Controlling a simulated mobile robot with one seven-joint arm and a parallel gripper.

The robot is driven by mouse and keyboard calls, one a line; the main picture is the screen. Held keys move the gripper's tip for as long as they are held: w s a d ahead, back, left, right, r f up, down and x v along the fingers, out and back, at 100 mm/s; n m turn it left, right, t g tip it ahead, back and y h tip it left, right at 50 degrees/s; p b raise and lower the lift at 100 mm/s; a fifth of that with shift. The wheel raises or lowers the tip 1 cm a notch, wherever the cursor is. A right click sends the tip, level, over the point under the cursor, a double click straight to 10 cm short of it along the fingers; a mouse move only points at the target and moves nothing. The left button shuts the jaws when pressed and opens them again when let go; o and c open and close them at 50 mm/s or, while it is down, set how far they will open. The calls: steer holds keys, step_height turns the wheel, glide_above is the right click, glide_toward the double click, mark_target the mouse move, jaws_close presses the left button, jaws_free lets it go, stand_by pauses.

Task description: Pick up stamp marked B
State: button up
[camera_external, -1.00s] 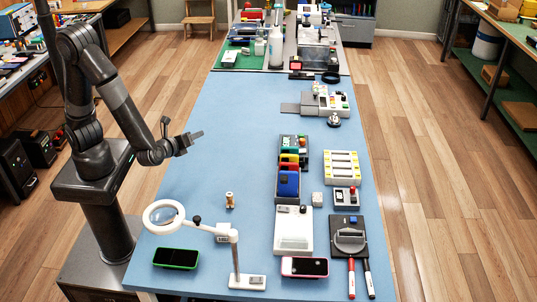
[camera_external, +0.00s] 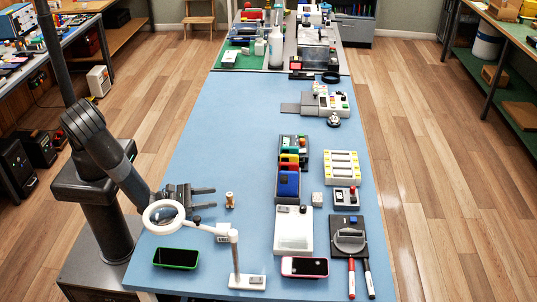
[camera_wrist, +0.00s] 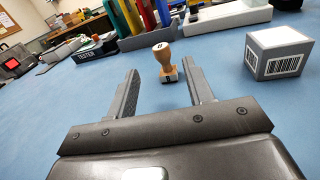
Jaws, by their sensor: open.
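A small wooden stamp (camera_external: 230,200) with a dark base stands upright on the blue table. In the wrist view the stamp (camera_wrist: 164,60) is ahead of my gripper, roughly between the lines of the two fingers and a little beyond their tips. A dark mark shows on its top, too small to read surely. My gripper (camera_external: 212,198) is open and empty, low over the table, with its fingers pointing right toward the stamp. The open fingers (camera_wrist: 162,84) also show in the wrist view, apart from the stamp.
A magnifier on a stand (camera_external: 235,262) is in front of my gripper. A green-edged phone (camera_external: 177,258) lies at the front left. A grey box with barcode labels (camera_wrist: 278,53) is right of the stamp in the wrist view. Devices and bins stand farther right; the table's middle is clear.

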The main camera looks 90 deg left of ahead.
mark_target(230, 200)
steer(key=x, duration=0.4)
steer(key=shift+r+x, duration=0.15)
steer(key=shift+x, duration=1.15)
steer(key=shift+r+x, duration=0.2)
steer(key=shift+x, duration=1.15)
steer(key=shift+d, duration=0.1)
jaws_close()
